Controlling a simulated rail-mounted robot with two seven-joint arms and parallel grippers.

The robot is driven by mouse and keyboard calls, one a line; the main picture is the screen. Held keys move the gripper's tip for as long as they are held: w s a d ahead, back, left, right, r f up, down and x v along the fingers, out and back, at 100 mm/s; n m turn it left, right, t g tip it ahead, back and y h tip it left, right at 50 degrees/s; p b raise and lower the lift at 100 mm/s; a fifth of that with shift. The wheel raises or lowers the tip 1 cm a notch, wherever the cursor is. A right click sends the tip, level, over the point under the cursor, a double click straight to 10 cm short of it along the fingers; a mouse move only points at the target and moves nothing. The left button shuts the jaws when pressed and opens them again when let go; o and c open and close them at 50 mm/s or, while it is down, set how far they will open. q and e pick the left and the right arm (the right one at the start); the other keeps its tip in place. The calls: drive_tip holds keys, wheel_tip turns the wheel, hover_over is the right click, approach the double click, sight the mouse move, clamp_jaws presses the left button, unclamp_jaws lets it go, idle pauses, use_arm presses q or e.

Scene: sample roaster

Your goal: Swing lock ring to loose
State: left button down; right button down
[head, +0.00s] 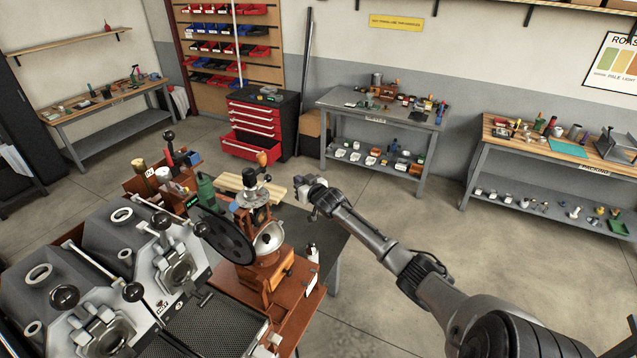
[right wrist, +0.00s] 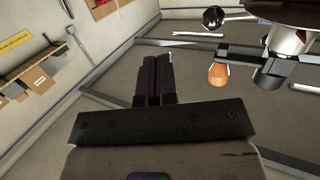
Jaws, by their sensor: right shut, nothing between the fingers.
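A copper-brown machine (head: 265,270) with a large black flywheel (head: 225,235) stands on the bench. In the right wrist view, an orange-brown knob (right wrist: 219,75) hangs on a dark bar beside a bright metal cylinder (right wrist: 288,40). My right gripper (head: 314,208) is to the right of the machine's upper part, apart from it. Its fingers (right wrist: 153,80) are together and empty, with the knob off to their right. My left gripper is out of view.
Grey roaster units (head: 150,250) with black-knobbed levers fill the left of the bench. Open floor (head: 400,220) lies further right, before the side tables.

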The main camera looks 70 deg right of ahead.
drive_tip(key=s, duration=0.4)
drive_tip(key=s+b, duration=0.1)
drive_tip(key=shift+s+d+r, duration=0.3)
drive_tip(key=shift+s+r, duration=0.1)
idle(0.4)
